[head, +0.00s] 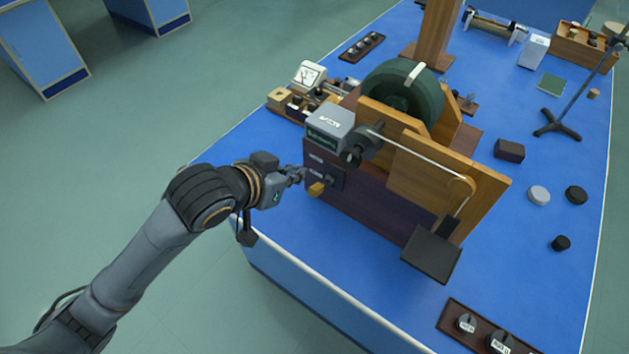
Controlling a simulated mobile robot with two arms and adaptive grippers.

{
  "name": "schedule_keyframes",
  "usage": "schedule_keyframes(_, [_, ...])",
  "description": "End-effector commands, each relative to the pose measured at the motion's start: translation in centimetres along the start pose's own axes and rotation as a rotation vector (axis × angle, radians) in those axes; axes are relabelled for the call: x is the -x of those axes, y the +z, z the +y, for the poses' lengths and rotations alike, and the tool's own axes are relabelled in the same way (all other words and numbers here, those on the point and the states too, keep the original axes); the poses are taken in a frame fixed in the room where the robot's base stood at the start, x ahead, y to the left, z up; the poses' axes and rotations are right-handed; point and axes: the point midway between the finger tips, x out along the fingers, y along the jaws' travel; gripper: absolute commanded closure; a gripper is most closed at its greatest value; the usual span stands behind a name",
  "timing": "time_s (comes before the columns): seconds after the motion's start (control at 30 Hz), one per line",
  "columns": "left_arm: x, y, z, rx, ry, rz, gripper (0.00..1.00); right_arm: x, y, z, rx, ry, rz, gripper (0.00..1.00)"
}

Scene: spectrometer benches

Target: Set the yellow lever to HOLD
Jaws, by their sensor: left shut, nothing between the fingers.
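The yellow lever (317,188) sits low on the dark front panel (335,178) of a wooden apparatus, with small white labels above it that are too small to read. My left gripper (300,174) is shut and empty. In the picture its fingertips are just left of and slightly above the lever, close to the panel's edge. I cannot tell whether they touch anything. My right gripper does not show.
The apparatus has a grey box (330,127), a green wheel (400,92) and a hanging dark plate (431,254). A white meter (309,74) stands behind it. Dark and light discs lie at right on the blue bench (510,250). A tray (486,332) with knobs is at the front.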

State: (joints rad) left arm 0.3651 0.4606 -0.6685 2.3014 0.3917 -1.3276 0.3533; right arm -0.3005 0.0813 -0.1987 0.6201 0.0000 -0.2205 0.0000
Motion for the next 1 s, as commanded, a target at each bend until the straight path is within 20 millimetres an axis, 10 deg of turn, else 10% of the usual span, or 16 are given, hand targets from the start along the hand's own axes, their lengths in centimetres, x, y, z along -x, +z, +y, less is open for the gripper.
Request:
schedule_keyframes(0.37, [-0.5, 0.0, 0.0, 0.001, 0.0, -0.001, 1.0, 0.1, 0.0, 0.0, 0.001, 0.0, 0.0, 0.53])
schedule_keyframes(1.0, [-10.4, 2.0, -0.1, 0.0, -0.002, -0.005, 1.0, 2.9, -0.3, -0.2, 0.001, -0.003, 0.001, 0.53])
